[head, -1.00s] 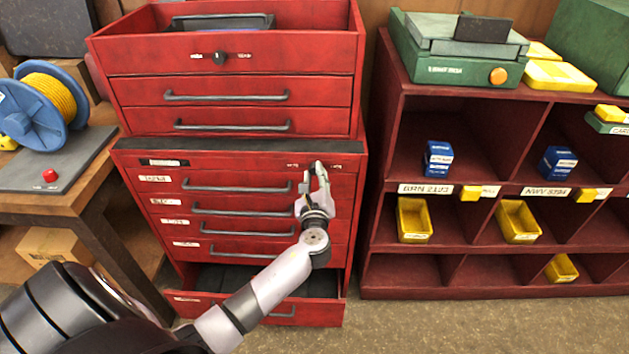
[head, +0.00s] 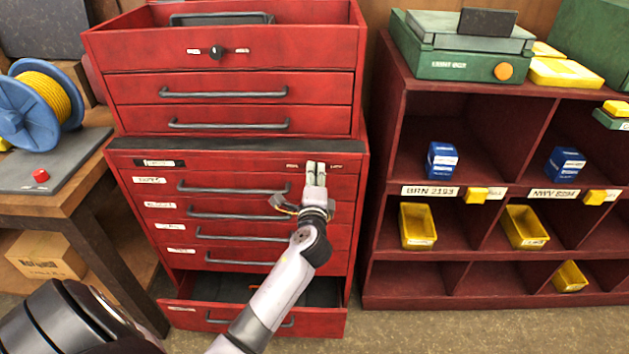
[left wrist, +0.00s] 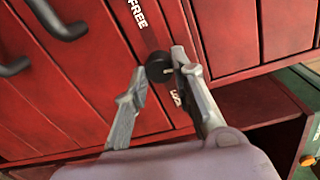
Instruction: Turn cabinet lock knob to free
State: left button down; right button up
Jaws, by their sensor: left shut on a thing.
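The lock knob (left wrist: 157,68) is small, round and black, on the red cabinet front between a FREE label (left wrist: 138,23) and a partly hidden second label (left wrist: 176,98). A small pale mark shows at its edge; its exact pointing is unclear. My left gripper (left wrist: 158,78) has its fingers on either side of the knob and is shut on it. In the head view, my left gripper (head: 316,167) is at the top right of the lower red cabinet (head: 345,215), its fingers side by side between two small labels. There the fingers hide the knob.
The bottom drawer (head: 185,312) of the lower cabinet stands open. The upper red chest (head: 130,87) has another dark knob (head: 215,52). A dark red shelf unit (head: 383,190) with yellow bins stands at right, a wooden bench (head: 85,200) at left. Drawer handles protrude beside my wrist.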

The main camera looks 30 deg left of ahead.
pick_arm(q)
jog(key=shift+n+b, duration=0.3)
jog(key=shift+n, duration=0.6)
jog(key=c, duration=1.3)
grip_release()
jog(key=shift+c, duration=0.2)
jog(key=v, duration=1.2)
